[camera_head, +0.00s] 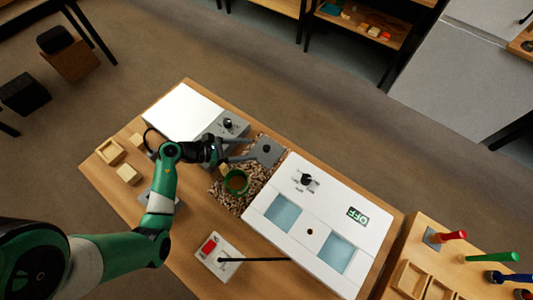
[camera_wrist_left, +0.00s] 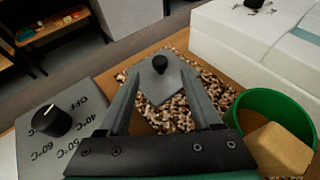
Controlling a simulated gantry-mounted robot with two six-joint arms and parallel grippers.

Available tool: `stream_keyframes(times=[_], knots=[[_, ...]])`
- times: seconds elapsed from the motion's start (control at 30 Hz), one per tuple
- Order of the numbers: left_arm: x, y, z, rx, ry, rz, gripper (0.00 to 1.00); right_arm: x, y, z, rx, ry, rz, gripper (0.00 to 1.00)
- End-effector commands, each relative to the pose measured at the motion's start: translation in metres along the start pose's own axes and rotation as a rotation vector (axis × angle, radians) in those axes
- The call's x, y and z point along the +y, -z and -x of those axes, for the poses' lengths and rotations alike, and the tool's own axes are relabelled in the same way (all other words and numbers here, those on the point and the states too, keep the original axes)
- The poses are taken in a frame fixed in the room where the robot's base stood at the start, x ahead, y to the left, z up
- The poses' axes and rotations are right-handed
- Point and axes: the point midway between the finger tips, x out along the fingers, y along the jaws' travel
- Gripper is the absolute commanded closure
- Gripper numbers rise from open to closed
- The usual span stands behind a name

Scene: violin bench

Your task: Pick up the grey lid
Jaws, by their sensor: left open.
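The grey lid (camera_head: 268,156) is a flat square plate with a black knob, lying on a patch of brown and white chips on the bench. In the left wrist view the lid (camera_wrist_left: 168,112) shows between my fingers, with its black knob (camera_wrist_left: 160,64) near the fingertips. My left gripper (camera_head: 250,149) is open and empty, reaching in from the left toward the knob. In the wrist view its fingertips (camera_wrist_left: 160,72) lie either side of the knob; I cannot tell whether they touch the lid. My right gripper is not in view.
A grey dial unit (camera_head: 228,124) sits behind the gripper.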

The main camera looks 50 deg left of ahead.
Motion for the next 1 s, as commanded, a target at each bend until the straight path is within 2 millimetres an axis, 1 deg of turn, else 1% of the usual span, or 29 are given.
stream_keyframes(times=[0.03, 0.1, 0.27, 0.33, 0.37, 0.5, 0.63, 0.73, 0.9, 0.97, 1.0], knots=[[0.0, 0.009, -0.006, 0.0, 0.002, -0.001, 0.34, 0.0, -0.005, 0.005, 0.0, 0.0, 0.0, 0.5], [-0.001, 0.004, -0.015, -0.001, 0.003, -0.002, 0.34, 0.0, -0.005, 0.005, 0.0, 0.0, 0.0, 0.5], [0.0, 0.003, -0.019, -0.001, 0.0, -0.001, 0.34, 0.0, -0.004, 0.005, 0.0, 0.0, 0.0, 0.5], [0.0, 0.003, -0.023, -0.001, 0.002, -0.002, 0.34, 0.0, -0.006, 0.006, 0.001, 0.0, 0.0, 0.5], [-0.001, 0.004, -0.027, -0.001, 0.002, -0.003, 0.34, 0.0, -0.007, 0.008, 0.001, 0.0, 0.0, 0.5], [-0.001, 0.005, -0.054, 0.0, 0.004, -0.003, 0.34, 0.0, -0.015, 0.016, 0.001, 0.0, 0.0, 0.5], [-0.001, 0.004, -0.073, 0.0, 0.002, -0.002, 0.34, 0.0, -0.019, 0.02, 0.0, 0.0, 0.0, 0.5], [0.0, 0.003, -0.077, -0.001, -0.001, -0.002, 0.34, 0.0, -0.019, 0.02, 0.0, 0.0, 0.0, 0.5], [0.0, 0.002, -0.076, -0.001, -0.001, -0.001, 0.34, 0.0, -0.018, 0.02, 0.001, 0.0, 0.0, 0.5], [0.0, 0.002, -0.076, -0.001, -0.001, -0.001, 0.45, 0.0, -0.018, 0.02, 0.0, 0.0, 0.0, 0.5], [0.0, 0.002, -0.076, -0.001, -0.001, -0.001, 0.52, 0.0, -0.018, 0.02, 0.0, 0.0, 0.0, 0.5]])
